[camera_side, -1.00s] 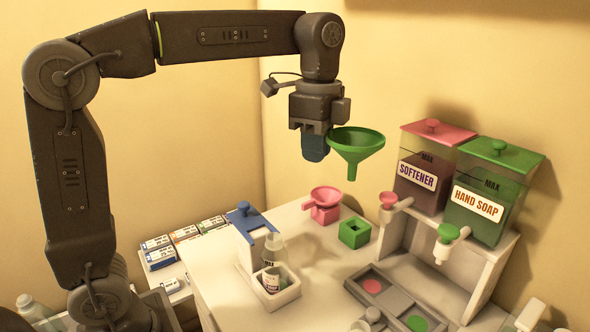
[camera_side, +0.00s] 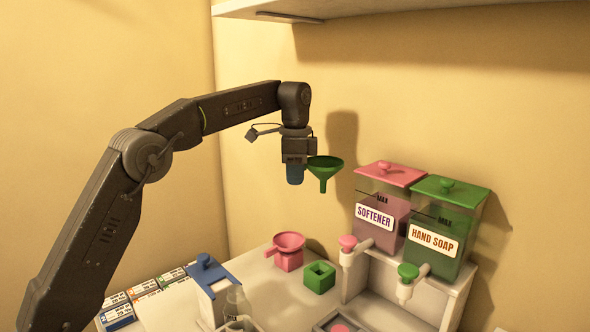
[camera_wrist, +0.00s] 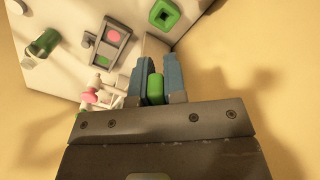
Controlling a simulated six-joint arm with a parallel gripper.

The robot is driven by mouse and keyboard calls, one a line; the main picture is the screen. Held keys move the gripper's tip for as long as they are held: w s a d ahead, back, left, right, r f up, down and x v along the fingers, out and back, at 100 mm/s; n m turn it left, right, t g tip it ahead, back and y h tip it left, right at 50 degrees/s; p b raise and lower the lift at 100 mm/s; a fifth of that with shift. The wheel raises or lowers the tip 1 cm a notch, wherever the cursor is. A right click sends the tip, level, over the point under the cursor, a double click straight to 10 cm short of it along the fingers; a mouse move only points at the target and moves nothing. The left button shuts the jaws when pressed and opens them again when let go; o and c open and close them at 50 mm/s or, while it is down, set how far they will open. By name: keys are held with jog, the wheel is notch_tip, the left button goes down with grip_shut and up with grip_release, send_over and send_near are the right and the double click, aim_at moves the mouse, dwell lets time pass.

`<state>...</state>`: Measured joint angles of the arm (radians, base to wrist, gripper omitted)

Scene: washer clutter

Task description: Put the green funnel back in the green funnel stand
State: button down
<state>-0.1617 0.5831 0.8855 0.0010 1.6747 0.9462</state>
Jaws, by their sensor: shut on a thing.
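The green funnel (camera_side: 325,170) is upright in the air, wide mouth up and spout down. My gripper (camera_side: 295,176) is shut on the funnel's side; in the wrist view a green piece (camera_wrist: 155,89) sits between the two blue fingers (camera_wrist: 154,84). The green funnel stand (camera_side: 319,277) is a square block with a square opening on the white counter, below and apart from the funnel. It also shows in the wrist view (camera_wrist: 164,14). The stand's opening looks empty.
A pink funnel sits in a pink stand (camera_side: 289,258) left of the green stand. Softener (camera_side: 384,214) and hand soap (camera_side: 437,231) dispensers stand on a white shelf to the right. A wall shelf (camera_side: 330,8) is overhead.

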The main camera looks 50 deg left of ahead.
notch_tip(320, 180, down, 15)
jog(key=shift+r, duration=0.2)
jog(key=shift+f, duration=0.1)
jog(key=shift+f, duration=5.1)
jog(key=c, duration=1.1)
grip_release()
jog(key=shift+o, duration=0.4)
jog(key=o, duration=0.3)
